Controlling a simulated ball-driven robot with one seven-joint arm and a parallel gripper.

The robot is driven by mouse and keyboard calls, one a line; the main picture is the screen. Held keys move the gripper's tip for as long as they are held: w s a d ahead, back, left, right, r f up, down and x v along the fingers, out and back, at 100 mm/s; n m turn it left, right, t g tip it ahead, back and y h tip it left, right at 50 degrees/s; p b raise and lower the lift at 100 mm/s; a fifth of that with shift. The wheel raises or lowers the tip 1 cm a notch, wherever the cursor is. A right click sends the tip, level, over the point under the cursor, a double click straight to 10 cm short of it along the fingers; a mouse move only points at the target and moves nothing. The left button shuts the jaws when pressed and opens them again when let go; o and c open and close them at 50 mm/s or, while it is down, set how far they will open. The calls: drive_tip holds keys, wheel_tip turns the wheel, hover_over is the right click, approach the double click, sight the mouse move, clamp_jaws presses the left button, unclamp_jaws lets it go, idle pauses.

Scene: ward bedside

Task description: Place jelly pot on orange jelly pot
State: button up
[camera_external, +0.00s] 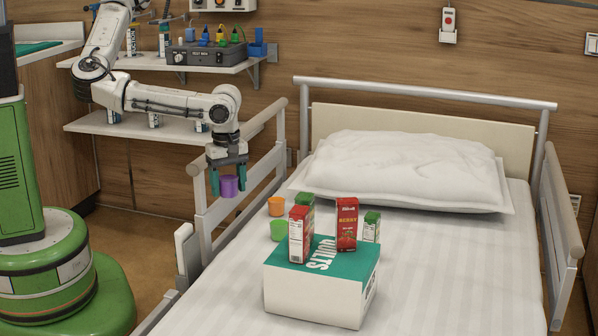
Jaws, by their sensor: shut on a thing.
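My gripper (229,179) is shut on a purple jelly pot (229,187) and holds it in the air near the bed's left rail. An orange jelly pot (276,206) stands on the bed, to the right of the held pot and lower in the picture. The two pots are apart. A green pot (279,230) stands in front of the orange one, partly hidden by a carton.
A quilts box (312,302) lies on the bed with red cartons (300,236) (346,224) on top. Green cartons (371,227) (304,200) stand behind it. A pillow (405,168) lies at the head. The left bed rail (240,197) is close to my gripper.

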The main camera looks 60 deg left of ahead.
drive_tip(key=w+a+n+p, duration=0.3)
drive_tip(key=w+a+n, duration=0.35)
drive_tip(key=w, duration=0.45)
drive_tip(key=n+p, duration=0.2)
drive_tip(key=n, duration=0.5)
hover_over(276, 197)
wheel_tip(276, 197, down, 8)
drive_tip(key=shift+r, duration=0.25)
drive_tip(key=shift+d+f+b, duration=0.15)
drive_tip(key=shift+f+b, duration=0.3)
drive_tip(key=shift+f, duration=1.85)
drive_tip(key=shift+f, duration=0.2)
drive_tip(key=o, duration=1.1)
drive_tip(key=shift+r, duration=0.1)
